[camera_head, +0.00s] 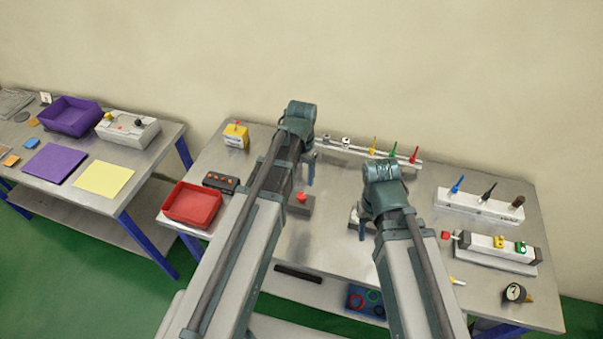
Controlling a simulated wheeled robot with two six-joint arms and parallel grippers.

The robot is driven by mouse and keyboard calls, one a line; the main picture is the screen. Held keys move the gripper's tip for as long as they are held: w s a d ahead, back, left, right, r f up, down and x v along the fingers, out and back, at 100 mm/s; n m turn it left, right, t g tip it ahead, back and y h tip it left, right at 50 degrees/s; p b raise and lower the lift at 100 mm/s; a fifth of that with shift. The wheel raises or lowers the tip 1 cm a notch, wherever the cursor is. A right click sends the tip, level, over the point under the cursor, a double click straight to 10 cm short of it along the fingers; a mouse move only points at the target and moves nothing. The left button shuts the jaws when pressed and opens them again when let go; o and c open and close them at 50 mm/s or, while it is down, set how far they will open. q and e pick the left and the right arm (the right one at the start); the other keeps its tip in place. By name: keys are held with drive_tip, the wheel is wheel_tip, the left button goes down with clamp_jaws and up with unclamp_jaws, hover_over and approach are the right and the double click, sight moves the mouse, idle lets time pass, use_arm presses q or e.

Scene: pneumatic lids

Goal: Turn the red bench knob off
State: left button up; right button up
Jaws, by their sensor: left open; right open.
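A red knob (302,197) sits on a small dark grey block on the middle table, between my two arms. Another red knob-like piece (445,235) sticks out at the left end of a white unit on the right of the table. I cannot tell which one is the bench knob, or how either is turned. My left gripper (310,176) is open, pointing down just behind the red knob on the block; its wrist hides part of it. My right gripper (362,226) is open, right of that block, over a small light part mostly hidden by its wrist.
A red tray (192,204) and a dark button box (221,182) stand on the left. A rail with coloured levers (405,164) is at the back. A white lever block (478,207) and a gauge (515,292) are right. The left table (92,190) stands apart.

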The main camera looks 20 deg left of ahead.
use_arm(q)
wheel_tip(320, 180, up, 4)
drive_tip(key=p, duration=0.3)
drive_tip(key=shift+r, duration=0.2)
use_arm(e)
wheel_tip(320, 180, up, 4)
drive_tip(key=shift+r, duration=0.15)
use_arm(q)
drive_tip(key=shift+y, duration=0.6)
drive_tip(key=s+d+f+b, duration=0.3)
drive_tip(key=s+f+b, duration=0.1)
drive_tip(key=s+d+f+b, duration=0.4)
drive_tip(key=s, duration=0.1)
drive_tip(key=s+d+f+b, duration=0.3)
drive_tip(key=s+f+b, duration=0.1)
drive_tip(key=s, duration=0.1)
drive_tip(key=shift+s+d, duration=0.15)
drive_tip(key=shift+d, duration=0.05)
use_arm(e)
wheel_tip(320, 180, down, 12)
drive_tip(key=shift+f, duration=0.1)
use_arm(q)
drive_tip(key=shift+d, duration=0.15)
use_arm(e)
drive_tip(key=shift+d, duration=0.15)
